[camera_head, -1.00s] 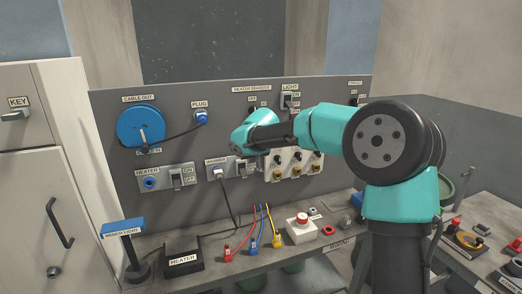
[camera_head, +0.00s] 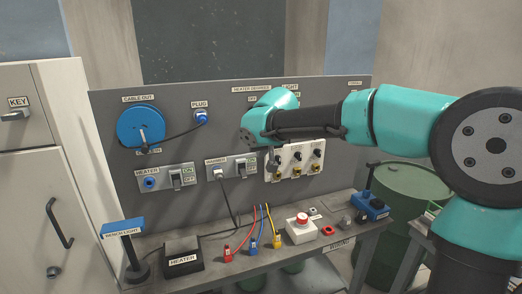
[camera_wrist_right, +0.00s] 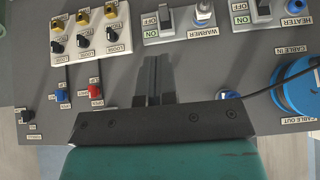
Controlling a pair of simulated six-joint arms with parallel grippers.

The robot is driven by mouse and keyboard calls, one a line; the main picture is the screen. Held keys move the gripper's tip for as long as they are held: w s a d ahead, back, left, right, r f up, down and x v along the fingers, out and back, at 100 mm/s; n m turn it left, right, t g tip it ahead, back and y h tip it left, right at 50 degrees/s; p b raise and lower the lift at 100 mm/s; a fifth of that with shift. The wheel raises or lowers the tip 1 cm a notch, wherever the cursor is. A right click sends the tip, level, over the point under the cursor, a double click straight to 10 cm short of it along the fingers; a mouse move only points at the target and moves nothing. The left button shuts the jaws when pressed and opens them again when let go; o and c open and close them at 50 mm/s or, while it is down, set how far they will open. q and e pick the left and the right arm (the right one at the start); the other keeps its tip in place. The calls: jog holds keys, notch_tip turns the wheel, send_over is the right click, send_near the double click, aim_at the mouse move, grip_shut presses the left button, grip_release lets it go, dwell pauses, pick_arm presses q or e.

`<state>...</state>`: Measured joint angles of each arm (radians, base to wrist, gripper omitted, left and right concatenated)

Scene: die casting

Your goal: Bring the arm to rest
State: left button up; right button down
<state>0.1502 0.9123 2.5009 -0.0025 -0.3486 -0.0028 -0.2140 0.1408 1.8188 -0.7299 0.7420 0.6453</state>
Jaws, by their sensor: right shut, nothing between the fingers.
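My right arm (camera_head: 405,118) is teal and black and reaches in from the right, in front of the grey panel (camera_head: 165,103). Its wrist is at the panel's upper right and hides part of the labels there. In the right wrist view my right gripper (camera_wrist_right: 154,80) shows its dark fingers together, with nothing between them. The fingers are beside the white knob plate (camera_wrist_right: 91,33) and below the WARMER switch (camera_wrist_right: 168,18), apart from any held thing. My left gripper is in neither view.
A blue cable reel (camera_head: 140,127) hangs on the panel. The workbench below holds a heater box (camera_head: 183,256), a bench light (camera_head: 123,228), coloured plugs, a red button (camera_head: 302,222) and a blue device (camera_head: 370,205). A green barrel (camera_head: 403,190) stands at the right.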

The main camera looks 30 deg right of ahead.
jog(key=s+a+f+g+y, duration=0.1)
jog(key=a+f, duration=0.1)
jog(key=f, duration=1)
jog(key=s+a+f+n+g+y, duration=0.1)
jog(key=s+a+f+g+y, duration=0.15)
jog(key=f, duration=0.85)
jog(key=s+a+f+y, duration=0.1)
jog(key=a+f, duration=0.2)
jog(key=f, duration=0.9)
jog(key=s+f+m+g, duration=0.1)
jog(key=s+f+g, duration=0.1)
jog(key=s+f, duration=1.8)
jog(key=shift+s+a+f+m+g, duration=0.35)
jog(key=shift+a+f, duration=0.1)
jog(key=shift+f, duration=0.15)
